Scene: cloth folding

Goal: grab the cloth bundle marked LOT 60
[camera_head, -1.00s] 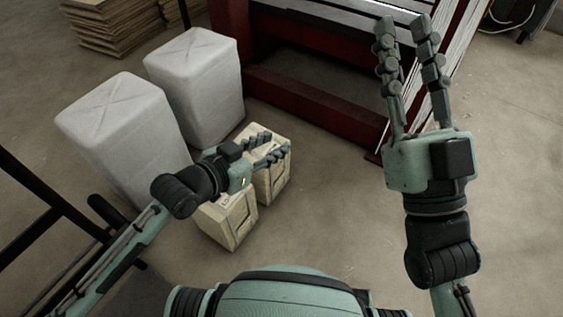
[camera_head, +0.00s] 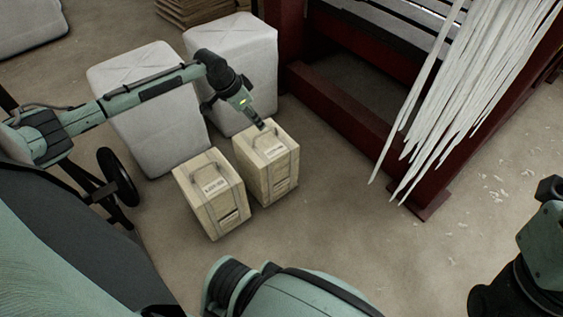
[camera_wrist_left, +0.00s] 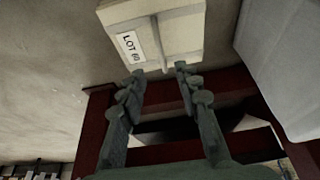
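The bundle marked LOT 60 (camera_wrist_left: 178,30) is a cream, box-shaped block with a dark strap, and its label reads clearly in the left wrist view. In the head view it appears to be the right-hand cream bundle (camera_head: 268,172) on the floor, with a handle on top. My left gripper (camera_head: 265,128) points down at its top. In the left wrist view the left gripper's fingers (camera_wrist_left: 158,80) are apart, close to the bundle's face; I cannot tell whether they touch. My right arm shows at the right edge; its fingers are out of frame.
A similar cream bundle (camera_head: 212,200) with a handle stands close to the left. Two large pale wrapped bales (camera_head: 150,125) (camera_head: 245,70) stand behind. A red frame (camera_head: 345,125) with hanging white strips (camera_head: 450,100) is at back right.

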